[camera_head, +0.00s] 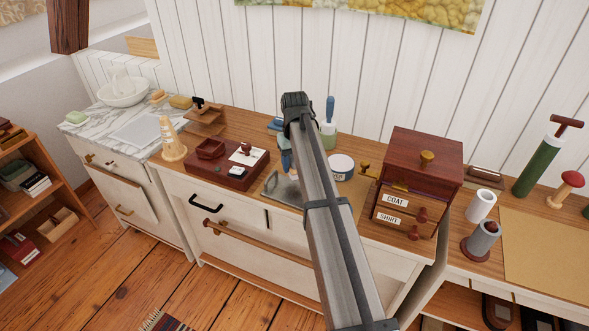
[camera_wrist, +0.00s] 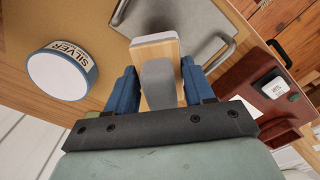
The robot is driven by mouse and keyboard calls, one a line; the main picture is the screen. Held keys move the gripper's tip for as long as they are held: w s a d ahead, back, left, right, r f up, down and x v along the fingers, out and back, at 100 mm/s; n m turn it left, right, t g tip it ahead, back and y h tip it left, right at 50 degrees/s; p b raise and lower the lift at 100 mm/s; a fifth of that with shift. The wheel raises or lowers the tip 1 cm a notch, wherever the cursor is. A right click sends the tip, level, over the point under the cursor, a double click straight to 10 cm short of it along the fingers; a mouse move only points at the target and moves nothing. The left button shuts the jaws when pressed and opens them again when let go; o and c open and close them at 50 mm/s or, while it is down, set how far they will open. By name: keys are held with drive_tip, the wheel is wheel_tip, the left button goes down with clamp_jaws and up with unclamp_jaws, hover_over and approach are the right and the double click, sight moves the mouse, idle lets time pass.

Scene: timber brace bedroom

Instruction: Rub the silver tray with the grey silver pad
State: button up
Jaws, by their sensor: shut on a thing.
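The silver tray (camera_head: 283,192) lies on the counter, left of my arm; part of it is hidden behind the arm. In the wrist view, the flat grey tray (camera_wrist: 172,14) with bar handles shows past the fingertips. My gripper (camera_wrist: 158,72) has blue fingers shut on the grey grip of the silver pad (camera_wrist: 154,48), which has a pale wooden block. The block overlaps the tray's near edge in that view. I cannot tell whether it touches the tray, and its underside is hidden. In the head view, the arm hides the pad.
A round tin marked SILVER (camera_wrist: 62,72) stands close by; it also shows in the head view (camera_head: 342,167). A dark red box (camera_head: 228,170) is left of the tray. A wooden drawer box (camera_head: 420,165) stands at right. A blue-handled brush (camera_head: 330,108) stands behind the arm.

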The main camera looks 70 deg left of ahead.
drive_tip(key=shift+r, duration=1.65)
